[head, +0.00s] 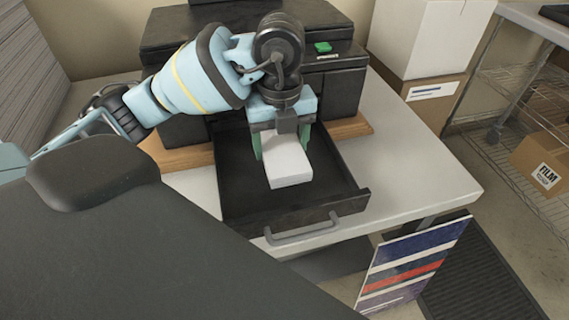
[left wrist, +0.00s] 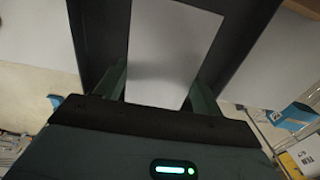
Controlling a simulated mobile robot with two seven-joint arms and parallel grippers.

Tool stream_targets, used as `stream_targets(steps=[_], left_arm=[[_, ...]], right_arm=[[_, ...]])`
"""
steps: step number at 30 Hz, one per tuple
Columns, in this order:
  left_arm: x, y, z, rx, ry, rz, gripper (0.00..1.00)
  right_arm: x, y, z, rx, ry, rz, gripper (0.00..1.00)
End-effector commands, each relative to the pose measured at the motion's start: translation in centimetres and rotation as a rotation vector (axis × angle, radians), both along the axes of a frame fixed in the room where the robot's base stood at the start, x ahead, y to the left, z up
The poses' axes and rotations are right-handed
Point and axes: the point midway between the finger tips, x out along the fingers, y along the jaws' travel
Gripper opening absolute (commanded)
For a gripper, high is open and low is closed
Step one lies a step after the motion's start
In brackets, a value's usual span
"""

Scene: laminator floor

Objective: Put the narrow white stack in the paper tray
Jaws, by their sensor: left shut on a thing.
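The narrow white stack (head: 289,166) is in my left gripper (head: 283,145), whose green fingers stand on either side of it. The stack is over the open black paper tray (head: 336,188), within its walls. I cannot tell whether it touches the tray floor. In the left wrist view the white stack (left wrist: 172,50) lies between the two green fingers (left wrist: 155,85), with the dark tray (left wrist: 92,40) around it. My right gripper is not in view.
The black laminator (head: 330,85) stands behind the tray on a wooden board (head: 350,127) on the pale table (head: 420,165). A tray handle (head: 300,230) sticks out in front. White and brown boxes (head: 432,100) stand at the back right. A striped panel (head: 415,265) leans below the table.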

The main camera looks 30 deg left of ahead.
Motion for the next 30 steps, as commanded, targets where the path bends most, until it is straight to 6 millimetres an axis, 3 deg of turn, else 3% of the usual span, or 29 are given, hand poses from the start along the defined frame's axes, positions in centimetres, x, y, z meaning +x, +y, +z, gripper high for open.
stream_targets(steps=[3, 11, 21, 30], left_arm=[[0.0, 0.0, -1.8, -0.001, 0.003, 0.001, 0.38], [0.0, 0.0, -2.2, -0.001, -0.003, 0.0, 0.38], [0.0, 0.0, -5.8, -0.001, -0.001, 0.001, 0.38], [0.0, 0.0, -5.9, 0.0, -0.004, 0.001, 0.38]], right_arm=[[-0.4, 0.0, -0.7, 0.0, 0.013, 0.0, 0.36], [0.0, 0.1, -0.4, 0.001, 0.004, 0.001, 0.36], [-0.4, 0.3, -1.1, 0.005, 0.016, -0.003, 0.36], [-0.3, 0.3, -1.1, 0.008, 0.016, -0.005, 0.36]])
